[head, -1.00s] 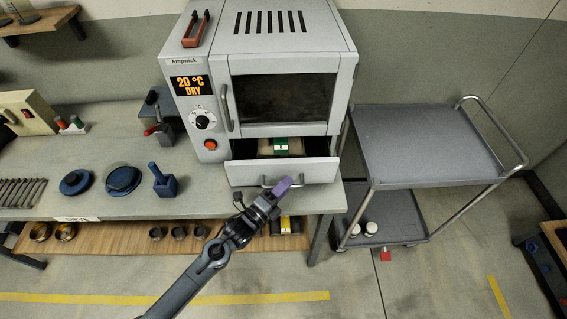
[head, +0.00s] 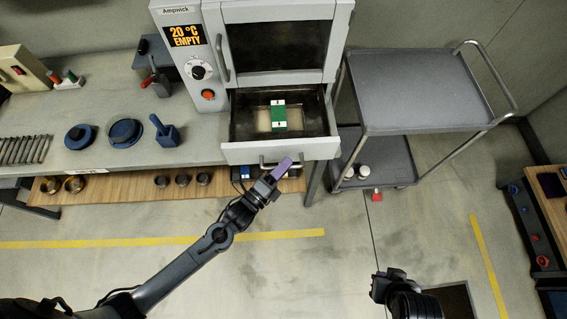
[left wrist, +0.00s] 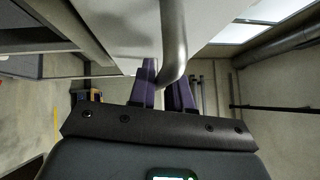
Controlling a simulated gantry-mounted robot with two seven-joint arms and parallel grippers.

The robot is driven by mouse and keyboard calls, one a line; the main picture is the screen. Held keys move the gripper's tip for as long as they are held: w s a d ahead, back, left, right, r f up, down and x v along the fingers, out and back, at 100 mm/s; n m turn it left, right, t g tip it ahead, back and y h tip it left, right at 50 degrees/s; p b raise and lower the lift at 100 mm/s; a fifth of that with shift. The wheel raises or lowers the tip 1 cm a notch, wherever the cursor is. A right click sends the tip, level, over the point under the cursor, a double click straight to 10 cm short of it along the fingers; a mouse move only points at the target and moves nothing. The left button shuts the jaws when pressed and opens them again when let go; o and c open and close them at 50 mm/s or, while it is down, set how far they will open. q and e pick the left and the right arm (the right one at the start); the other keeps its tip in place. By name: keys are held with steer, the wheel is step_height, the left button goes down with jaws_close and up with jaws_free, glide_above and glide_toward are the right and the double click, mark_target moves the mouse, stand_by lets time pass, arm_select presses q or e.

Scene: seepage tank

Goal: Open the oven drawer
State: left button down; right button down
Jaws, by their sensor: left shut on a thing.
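The oven (head: 283,44) stands on the bench with its window door closed and its display reading "20 °C EMPTY". Its lower drawer (head: 303,151) is pulled out, and a green and white block (head: 279,116) lies on a tan piece inside. My left gripper (head: 284,168) is at the drawer's front, shut on the metal drawer handle (left wrist: 174,45), which passes between the purple fingers in the left wrist view (left wrist: 166,90). My right gripper (head: 390,278) is low at the right, over the floor; its fingers are not clear.
Blue tools (head: 125,132) lie on the bench at left. The floor in front is mostly clear.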

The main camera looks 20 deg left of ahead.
arm_select(q)
steer(key=c, duration=1.2)
jaws_free()
steer(key=v, duration=1)
steer(key=shift+s+a+f, duration=0.1)
steer(key=shift+s+a, duration=0.05)
steer(key=shift+s, duration=0.2)
